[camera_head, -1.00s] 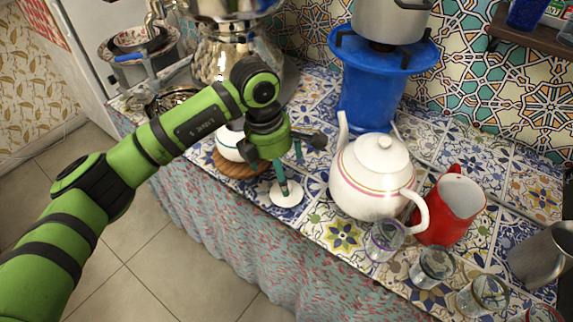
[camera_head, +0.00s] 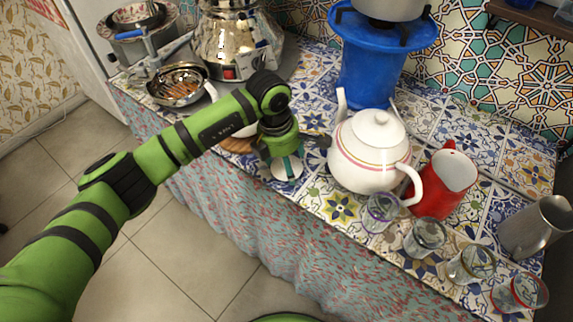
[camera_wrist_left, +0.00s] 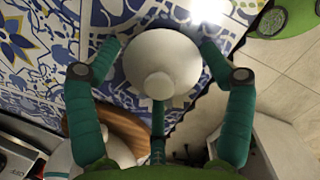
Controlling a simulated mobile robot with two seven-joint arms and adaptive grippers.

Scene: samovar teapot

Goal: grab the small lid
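The small white lid (camera_head: 287,172) lies on the patterned tiled counter, left of the large white teapot (camera_head: 365,165). The lid's round knob faces up in the left wrist view (camera_wrist_left: 150,55). My left gripper (camera_head: 286,160) is just above the lid, pointing down. Its teal fingers are spread on either side of the lid in the wrist view (camera_wrist_left: 160,45); whether they touch it I cannot tell. A small white teapot (camera_wrist_left: 62,160) on a round wooden board (camera_wrist_left: 122,128) is beside the gripper, mostly hidden by my arm in the head view. My right gripper is not in view.
A red jug (camera_head: 445,183) and several glasses, one of them clear (camera_head: 425,237), stand to the right. A metal pitcher (camera_head: 535,228) is at the far right. Behind are a blue stand (camera_head: 372,75) and a samovar (camera_head: 228,40). The counter's front edge is close to the lid.

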